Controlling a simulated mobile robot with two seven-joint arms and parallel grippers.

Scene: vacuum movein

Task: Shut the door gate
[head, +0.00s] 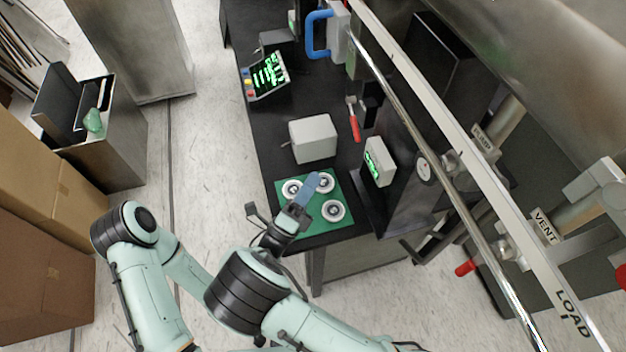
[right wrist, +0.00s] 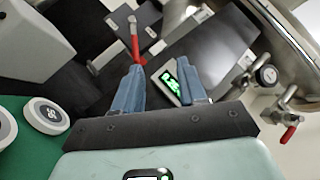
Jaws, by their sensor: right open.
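A blue looped handle (head: 318,35) on a pale grey block stands at the far end of the black bench, beside the long metal rail. I cannot tell for sure which part is the door gate or whether it is open. My right gripper (head: 313,180) is over the near end of the bench, above the green mat, well short of the blue handle. In the right wrist view its two blue fingers (right wrist: 160,82) are apart with nothing held between them. My left gripper is not in view.
The green mat (head: 284,231) holds several round white-rimmed pieces. A grey box (head: 313,138), a red-handled tool (head: 354,122), a green-lit display (head: 379,161) and a control panel (head: 266,76) stand on the bench. The steel rail (head: 455,195) runs along the right.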

